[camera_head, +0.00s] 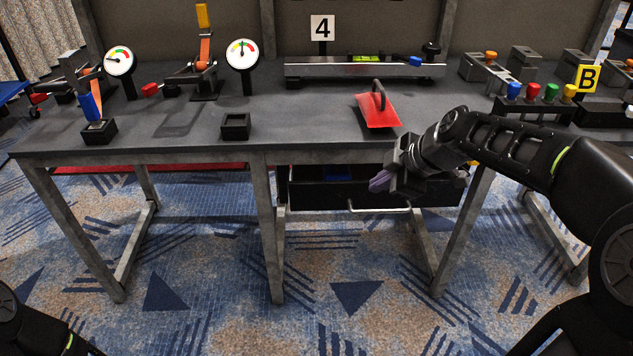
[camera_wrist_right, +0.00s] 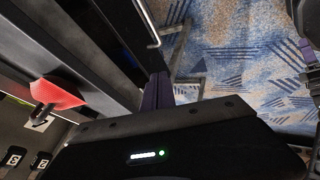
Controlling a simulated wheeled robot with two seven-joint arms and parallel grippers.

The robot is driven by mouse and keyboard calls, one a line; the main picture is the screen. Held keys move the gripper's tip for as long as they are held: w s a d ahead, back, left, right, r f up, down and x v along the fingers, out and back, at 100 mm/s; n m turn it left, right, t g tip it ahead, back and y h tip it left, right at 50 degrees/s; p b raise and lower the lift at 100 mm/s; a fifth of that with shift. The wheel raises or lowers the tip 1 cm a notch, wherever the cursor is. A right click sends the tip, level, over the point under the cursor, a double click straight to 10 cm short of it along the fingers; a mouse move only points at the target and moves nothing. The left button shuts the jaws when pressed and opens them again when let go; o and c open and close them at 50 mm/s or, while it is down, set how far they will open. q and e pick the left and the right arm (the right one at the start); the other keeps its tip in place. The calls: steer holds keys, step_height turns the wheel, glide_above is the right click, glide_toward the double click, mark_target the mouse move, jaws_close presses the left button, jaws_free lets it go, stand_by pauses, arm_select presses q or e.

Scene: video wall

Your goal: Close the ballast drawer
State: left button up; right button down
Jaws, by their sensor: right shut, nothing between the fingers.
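The ballast drawer (camera_head: 320,195) is a dark drawer hung under the bench. It stands open by some amount, with part of its inside and something blue showing under the bench edge. A pale bar handle (camera_head: 378,209) runs along its front. My right gripper (camera_head: 381,181) is shut and empty, its purple fingertips in front of or over the drawer's right half; contact cannot be told. In the right wrist view its purple fingers (camera_wrist_right: 158,92) are together beside the dark drawer, with the handle (camera_wrist_right: 148,22) further up.
The bench top (camera_head: 300,120) is just above my right gripper. A red plate with a dark handle (camera_head: 378,112) lies near its front edge. Bench legs (camera_head: 263,220) flank the drawer. Gauges, clamps and a level bar (camera_head: 365,70) stand further back. Carpet in front is clear.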

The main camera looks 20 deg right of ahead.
steer(key=shift+w+a+f, duration=0.1)
steer(key=shift+w+a, duration=0.15)
steer(key=shift+a, duration=0.05)
steer(key=b, duration=0.2)
glide_toward(351, 187)
steer(key=w+a+f, duration=0.1)
steer(key=a+f, duration=0.1)
steer(key=f, duration=0.1)
steer(key=w+a+f, duration=0.1)
steer(key=f, duration=0.1)
steer(key=shift+w+a, duration=0.3)
steer(key=shift+w, duration=0.05)
steer(key=shift+w+d, duration=0.15)
steer(key=shift+w, duration=0.25)
